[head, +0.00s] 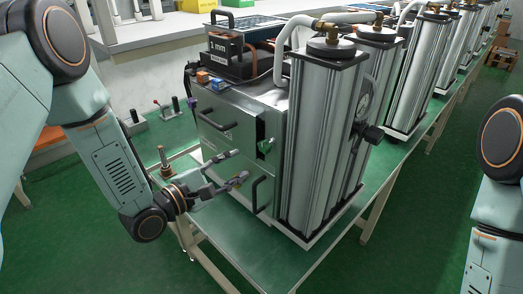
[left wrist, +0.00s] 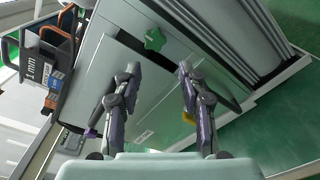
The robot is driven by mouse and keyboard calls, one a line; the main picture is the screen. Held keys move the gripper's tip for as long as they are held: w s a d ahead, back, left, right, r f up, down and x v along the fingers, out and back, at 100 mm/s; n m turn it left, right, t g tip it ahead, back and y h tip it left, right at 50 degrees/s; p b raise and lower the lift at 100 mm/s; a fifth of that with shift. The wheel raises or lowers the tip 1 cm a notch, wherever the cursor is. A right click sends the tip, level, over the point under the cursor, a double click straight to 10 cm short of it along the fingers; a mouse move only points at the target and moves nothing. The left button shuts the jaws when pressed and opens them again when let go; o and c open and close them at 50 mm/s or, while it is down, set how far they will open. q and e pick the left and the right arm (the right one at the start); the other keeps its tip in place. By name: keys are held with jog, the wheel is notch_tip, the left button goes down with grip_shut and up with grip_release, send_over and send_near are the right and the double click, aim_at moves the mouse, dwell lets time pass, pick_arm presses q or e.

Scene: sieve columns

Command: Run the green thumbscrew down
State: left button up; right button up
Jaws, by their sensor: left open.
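The green thumbscrew (head: 266,146) sits on the front of a grey metal box (head: 228,128), beside the silver columns. In the left wrist view the thumbscrew (left wrist: 155,39) shows as a lobed green knob, centred just beyond my fingertips. My left gripper (head: 240,167) is open and empty, a little below and left of the thumbscrew in the head view. In the left wrist view its two fingers (left wrist: 158,72) are spread, with a gap between them and the thumbscrew. My right gripper is out of view; only part of my right arm shows.
Silver sieve columns (head: 322,140) stand right of the box, with more in a row behind. Black handles (head: 260,193) stick out from the box front. A box labelled "1 mm" (head: 228,55) sits on top. The green bench (head: 250,238) has bare room in front.

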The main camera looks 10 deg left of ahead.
aim_at(263, 148)
pick_arm(q)
jog(key=w+d+n, duration=0.1)
jog(key=w, duration=0.1)
jog(key=w+d+n, duration=0.1)
jog(key=w+d, duration=0.1)
jog(key=w+d+r+n+p, duration=0.1)
jog(key=w+d, duration=0.1)
jog(key=shift+h, duration=0.3)
jog(key=shift+w, duration=0.45)
jog(key=shift+s+a+r, duration=0.1)
jog(key=shift+s+r, duration=0.05)
jog(key=shift+s, duration=0.05)
jog(key=shift+w+d, duration=0.1)
jog(key=shift+d, duration=0.25)
jog(key=shift+c, duration=1.3)
jog(key=shift+a, duration=0.2)
jog(key=c, duration=0.5)
jog(key=shift+d, duration=0.1)
grip_shut()
